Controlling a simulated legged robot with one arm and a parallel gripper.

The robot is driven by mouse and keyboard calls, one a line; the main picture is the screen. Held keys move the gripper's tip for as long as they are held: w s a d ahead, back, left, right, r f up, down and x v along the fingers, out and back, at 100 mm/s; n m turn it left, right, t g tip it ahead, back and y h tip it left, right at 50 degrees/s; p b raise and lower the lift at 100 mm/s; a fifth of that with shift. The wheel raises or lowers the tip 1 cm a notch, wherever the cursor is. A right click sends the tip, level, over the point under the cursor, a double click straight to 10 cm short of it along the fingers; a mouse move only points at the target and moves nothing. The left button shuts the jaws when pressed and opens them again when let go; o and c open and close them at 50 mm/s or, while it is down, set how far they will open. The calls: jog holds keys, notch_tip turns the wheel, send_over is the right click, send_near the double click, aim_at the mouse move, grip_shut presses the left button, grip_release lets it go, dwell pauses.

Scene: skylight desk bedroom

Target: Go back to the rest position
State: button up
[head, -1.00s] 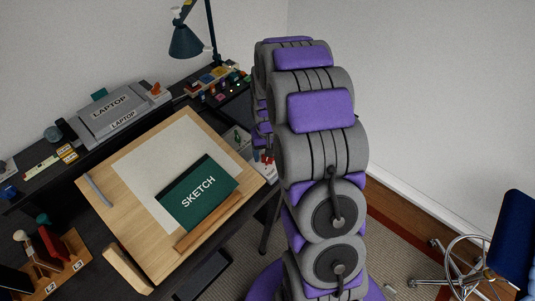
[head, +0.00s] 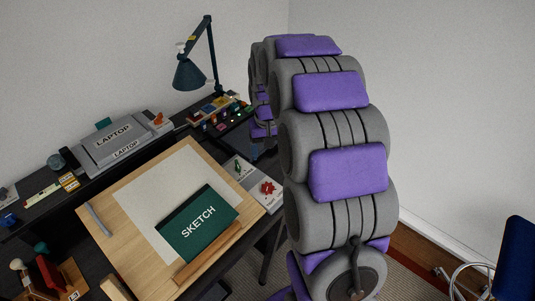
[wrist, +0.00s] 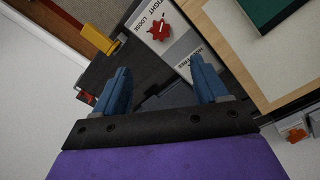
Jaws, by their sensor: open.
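My gripper (wrist: 161,95) shows in the wrist view with its two blue fingers wide apart and nothing between them. It is over the dark desk, beside a grey and white strip with a red piece (wrist: 158,30) on it. In the head view my arm rises on the right of the desk and bends over at the top; the gripper itself is hidden there behind the arm. The green sketch book (head: 197,224) lies on the wooden drawing board (head: 104,198), and its corner also shows in the wrist view (wrist: 275,18).
A laptop stand (head: 113,138), a blue desk lamp (head: 189,75) and small coloured items stand along the desk's back. A blue chair (head: 517,262) stands at the right. A wall is close behind my arm. A yellow piece (wrist: 97,37) shows near the desk edge.

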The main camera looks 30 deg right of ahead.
jog(key=s+a+n+b, duration=0.1)
jog(key=s+a, duration=0.3)
jog(key=s, duration=0.6)
jog(key=s+a+n+g+b, duration=0.1)
jog(key=s+a, duration=0.4)
jog(key=s, duration=0.6)
jog(key=s+a+n+b, duration=0.1)
jog(key=s+a+b, duration=0.2)
jog(key=s, duration=0.8)
jog(key=shift+a+g, duration=0.4)
jog(key=shift+a, duration=0.6)
jog(key=shift+f, duration=0.1)
